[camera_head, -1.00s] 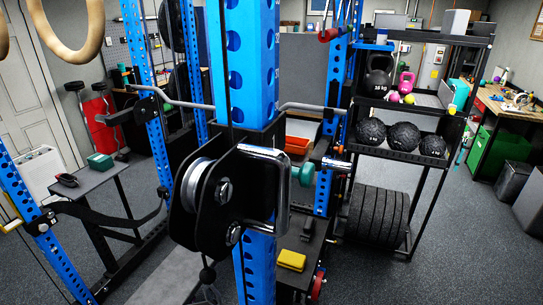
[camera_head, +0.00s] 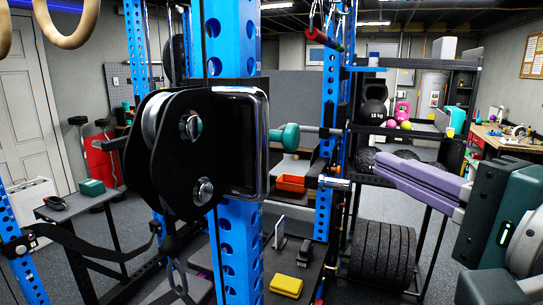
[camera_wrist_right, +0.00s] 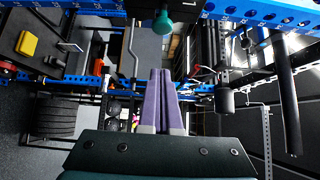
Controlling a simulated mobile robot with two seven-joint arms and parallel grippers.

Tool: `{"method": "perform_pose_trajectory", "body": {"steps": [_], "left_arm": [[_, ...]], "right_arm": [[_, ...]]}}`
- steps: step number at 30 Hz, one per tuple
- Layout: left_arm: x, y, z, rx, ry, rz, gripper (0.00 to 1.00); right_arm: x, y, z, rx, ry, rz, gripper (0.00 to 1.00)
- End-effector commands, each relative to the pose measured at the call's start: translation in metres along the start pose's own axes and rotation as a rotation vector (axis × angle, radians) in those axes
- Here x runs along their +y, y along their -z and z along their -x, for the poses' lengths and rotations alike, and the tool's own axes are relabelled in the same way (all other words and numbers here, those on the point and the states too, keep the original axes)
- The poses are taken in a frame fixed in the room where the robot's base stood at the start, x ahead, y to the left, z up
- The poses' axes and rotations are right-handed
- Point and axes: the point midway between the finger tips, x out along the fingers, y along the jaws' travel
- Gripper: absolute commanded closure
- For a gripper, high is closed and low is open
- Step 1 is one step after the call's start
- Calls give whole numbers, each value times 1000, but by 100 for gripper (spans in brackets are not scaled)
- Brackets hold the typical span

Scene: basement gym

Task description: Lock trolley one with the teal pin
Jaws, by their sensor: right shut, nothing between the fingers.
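A black trolley (camera_head: 178,150) with a pulley wheel and a chrome handle sits on a blue perforated upright (camera_head: 238,230). The teal pin's round knob (camera_head: 285,137) shows just right of the trolley. It also shows at the top of the right wrist view (camera_wrist_right: 162,23), close to dark metal. Its shaft is mostly hidden, and I cannot tell how far it sits in a hole. My right gripper (camera_head: 385,167) comes in from the right, its purple fingers shut and empty, right of the knob and apart from it. My left gripper is not in view.
A second blue upright (camera_head: 329,190) stands behind, with a chrome peg (camera_head: 334,183). A rack (camera_head: 440,90) with kettlebells, balls and tyre-like plates (camera_head: 381,255) is at the right. A yellow block (camera_head: 286,286) and orange bin (camera_head: 291,183) lie low in the middle.

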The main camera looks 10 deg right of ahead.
Motion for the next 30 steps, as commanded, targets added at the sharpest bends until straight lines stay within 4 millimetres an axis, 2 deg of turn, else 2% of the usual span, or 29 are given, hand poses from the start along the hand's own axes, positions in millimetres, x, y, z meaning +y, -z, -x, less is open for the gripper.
{"method": "perform_pose_trajectory", "body": {"steps": [1, 6, 13, 15, 22, 30], "left_arm": [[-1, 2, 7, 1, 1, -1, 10], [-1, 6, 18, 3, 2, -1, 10], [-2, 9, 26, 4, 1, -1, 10], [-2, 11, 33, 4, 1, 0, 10], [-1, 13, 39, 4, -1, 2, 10], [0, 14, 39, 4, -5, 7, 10]], "right_arm": [[-6, 0, -9, 0, 2, 0, 100], [-6, -1, -44, -2, 0, 3, 100], [-3, -1, -88, -3, -3, 6, 100], [-4, -11, -96, -4, -5, 3, 100], [-1, -27, -112, -3, -4, 6, 100], [0, -30, -114, -3, -4, 7, 100]]}}
